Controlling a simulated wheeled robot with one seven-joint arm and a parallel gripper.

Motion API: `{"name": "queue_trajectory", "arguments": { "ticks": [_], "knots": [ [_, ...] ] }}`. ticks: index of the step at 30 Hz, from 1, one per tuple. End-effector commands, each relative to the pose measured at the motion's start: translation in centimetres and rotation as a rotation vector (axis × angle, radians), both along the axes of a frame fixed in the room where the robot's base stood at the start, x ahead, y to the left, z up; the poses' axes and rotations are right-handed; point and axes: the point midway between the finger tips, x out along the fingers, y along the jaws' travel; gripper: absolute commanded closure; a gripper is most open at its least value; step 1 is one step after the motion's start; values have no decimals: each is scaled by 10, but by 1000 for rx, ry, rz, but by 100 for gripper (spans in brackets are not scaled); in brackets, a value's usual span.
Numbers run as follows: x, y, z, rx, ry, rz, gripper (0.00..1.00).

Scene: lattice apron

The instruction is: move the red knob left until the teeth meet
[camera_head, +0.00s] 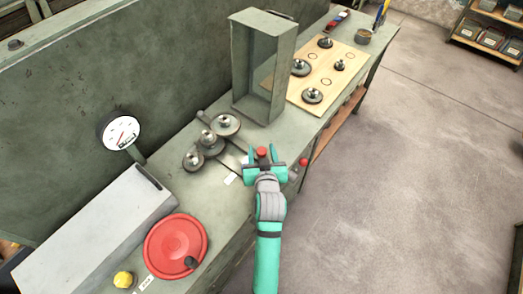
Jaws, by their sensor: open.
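A red knob (262,152) stands on the bench top near its front edge. My gripper (263,157) is open, and its two teal fingers appear on either side of the knob; I cannot tell whether they touch it. The gripper hides the knob's lower part. To the left is a row of three grey gears: a near one (193,160), a middle one (210,143) and a far one (225,124). They lie close together, but the teeth are too small to tell whether they mesh. A flat plate beside them runs toward the knob.
A tall green open box (239,70) stands behind the gears. A second red knob (304,162) is at the bench's front edge, right of my gripper. A red hand wheel (175,247), a grey housing (95,240) and a dial (121,131) are at left. A wooden board (328,70) holds more gears.

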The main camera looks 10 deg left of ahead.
Motion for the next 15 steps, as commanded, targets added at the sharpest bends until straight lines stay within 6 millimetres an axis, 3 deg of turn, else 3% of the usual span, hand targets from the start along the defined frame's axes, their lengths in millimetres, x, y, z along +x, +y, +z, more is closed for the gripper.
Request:
{"name": "queue_trajectory", "arguments": {
  "ticks": [15],
  "knots": [
    [-76, -15, 31, 0, 1, 0, 53]
  ]
}}
